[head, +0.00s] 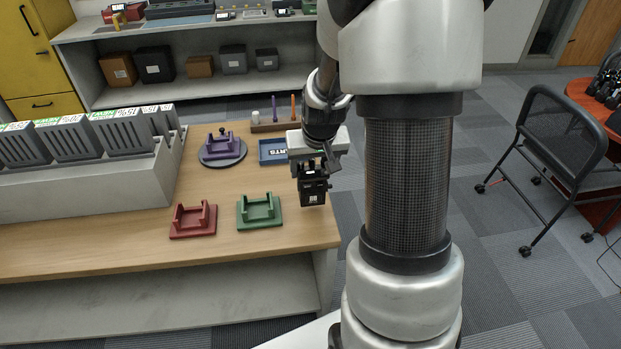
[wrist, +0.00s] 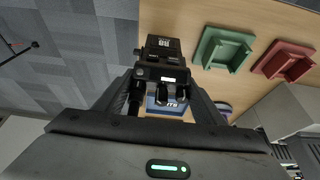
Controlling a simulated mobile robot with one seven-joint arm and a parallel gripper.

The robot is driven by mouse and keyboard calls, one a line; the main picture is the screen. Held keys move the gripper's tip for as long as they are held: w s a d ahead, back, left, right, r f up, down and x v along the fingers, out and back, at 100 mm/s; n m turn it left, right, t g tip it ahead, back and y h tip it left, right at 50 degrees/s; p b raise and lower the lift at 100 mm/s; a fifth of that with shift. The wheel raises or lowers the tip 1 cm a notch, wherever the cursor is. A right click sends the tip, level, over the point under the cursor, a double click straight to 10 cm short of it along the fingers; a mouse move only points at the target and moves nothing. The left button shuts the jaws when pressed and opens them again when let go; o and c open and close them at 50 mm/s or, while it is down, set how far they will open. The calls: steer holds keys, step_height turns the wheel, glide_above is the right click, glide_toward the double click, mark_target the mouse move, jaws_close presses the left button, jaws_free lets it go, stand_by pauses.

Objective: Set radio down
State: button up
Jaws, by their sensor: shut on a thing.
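The radio (head: 313,187) is a black handheld unit with a white label. It hangs from my gripper (head: 322,160) above the right end of the wooden table (head: 140,256). In the wrist view the radio (wrist: 163,55) is between the two fingers of my gripper (wrist: 160,92), which is shut on it. A green cradle (head: 259,211) stands on the table to the left of the radio. A red cradle (head: 193,220) stands farther left. A purple cradle (head: 221,145) sits on a round grey base behind them. No radio shows in these cradles.
A blue tray (head: 272,152) lies behind the radio, partly hidden by my arm. A wooden rack (head: 268,127) with upright pegs stands at the back. A grey bank of slotted units (head: 75,150) fills the table's left side. A mesh chair (head: 560,135) stands right.

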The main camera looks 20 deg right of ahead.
steer(key=shift+f, duration=1.85)
steer(key=shift+f+b, duration=0.2)
steer(key=shift+b, duration=0.25)
steer(key=o, duration=1.8)
steer(key=shift+o, duration=0.2)
steer(key=shift+r, duration=0.1)
steer(key=shift+r+p, duration=0.25)
steer(key=shift+p, duration=0.15)
steer(key=p+v, duration=0.1)
steer(key=v, duration=1.1)
steer(key=shift+f, duration=0.15)
